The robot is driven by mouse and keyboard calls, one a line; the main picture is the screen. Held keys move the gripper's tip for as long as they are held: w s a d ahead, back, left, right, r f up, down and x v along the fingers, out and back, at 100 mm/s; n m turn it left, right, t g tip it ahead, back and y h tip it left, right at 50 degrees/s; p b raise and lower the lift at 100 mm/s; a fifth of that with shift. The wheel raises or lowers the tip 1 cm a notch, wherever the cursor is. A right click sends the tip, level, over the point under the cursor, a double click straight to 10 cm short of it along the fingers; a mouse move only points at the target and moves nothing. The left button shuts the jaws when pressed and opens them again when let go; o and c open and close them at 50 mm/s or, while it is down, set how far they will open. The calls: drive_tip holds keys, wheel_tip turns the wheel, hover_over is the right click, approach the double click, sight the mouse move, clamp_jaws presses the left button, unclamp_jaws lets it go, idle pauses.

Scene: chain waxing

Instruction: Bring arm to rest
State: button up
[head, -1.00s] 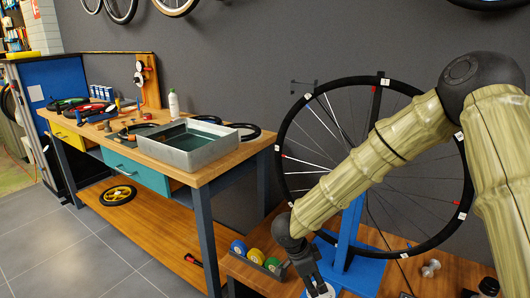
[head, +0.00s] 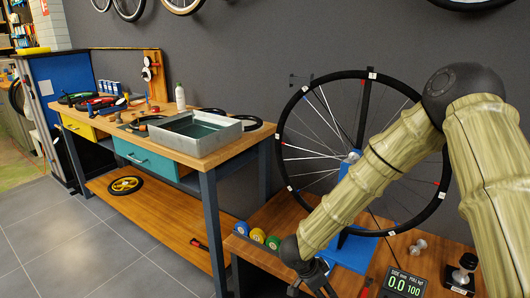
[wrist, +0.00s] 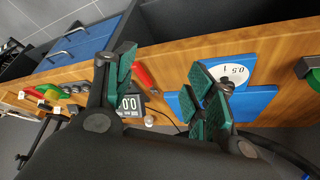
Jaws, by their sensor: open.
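My gripper (head: 318,285) hangs at the bottom of the head view, over the low wooden bench (head: 455,262), its tips partly cut off by the frame. In the wrist view my gripper (wrist: 165,82) shows its green-padded fingers spread apart, with nothing between them. My arm runs down to it from the upper right, bent at a dark elbow joint. Behind the arm stands a spoked wheel (head: 285,160) on a blue stand (head: 352,250). The wrist view shows a white dial (wrist: 232,72) on a blue base and a small display (wrist: 130,104).
The taller workbench (head: 215,158) on the left carries a grey metal tray (head: 195,147) and tools. Several coloured spools (head: 257,235) sit at the low bench's left end. A digital scale display (head: 404,283) and a dark weight (head: 462,272) stand at the right. Grey floor is clear at left.

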drive_tip(key=s+d+f+n+t+y+p, duration=0.1)
drive_tip(key=s+d+f+n+p, duration=0.35)
drive_tip(key=s+f+n, duration=0.45)
drive_tip(key=s+f+n+g+y+p, duration=0.1)
drive_tip(key=s+n+y, duration=0.1)
drive_tip(key=s, duration=1)
drive_tip(key=s+f+n+g+y+p, duration=0.1)
drive_tip(key=s+f+n+g+y, duration=0.1)
drive_tip(key=s, duration=1.1)
drive_tip(key=shift+d+f, duration=0.25)
drive_tip(key=shift+d, duration=0.2)
